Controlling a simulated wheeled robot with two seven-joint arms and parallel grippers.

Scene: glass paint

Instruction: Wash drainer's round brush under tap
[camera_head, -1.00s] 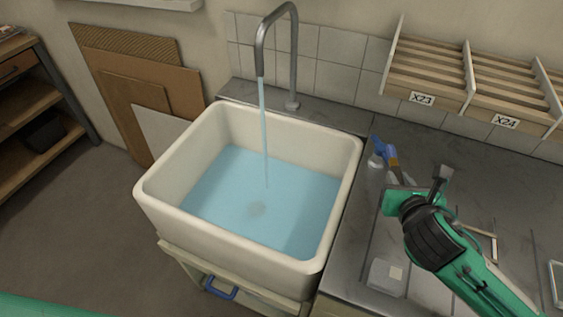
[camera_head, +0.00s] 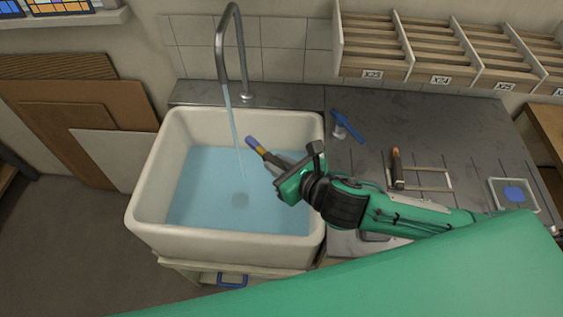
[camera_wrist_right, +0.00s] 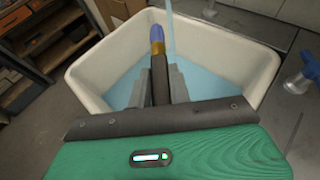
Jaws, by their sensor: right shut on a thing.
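My right gripper (camera_head: 276,172) reaches in from the right over the sink and is shut on the round brush (camera_head: 263,150), which has a dark handle, a brass-coloured collar and a blue tip. The brush points toward the running water (camera_head: 235,135) and looks just right of it; I cannot tell if they touch. In the right wrist view the brush (camera_wrist_right: 157,62) stands out between the fingers (camera_wrist_right: 160,84), with the stream close to its right. The tap (camera_head: 222,60) arches over the white sink (camera_head: 145,205), which holds blue water. My left gripper is not in view.
A brown-tipped tool (camera_head: 397,168) lies by a wooden frame (camera_head: 430,170). A tray with a blue patch (camera_head: 514,194) is farther right. Slatted racks (camera_head: 440,45) hang above.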

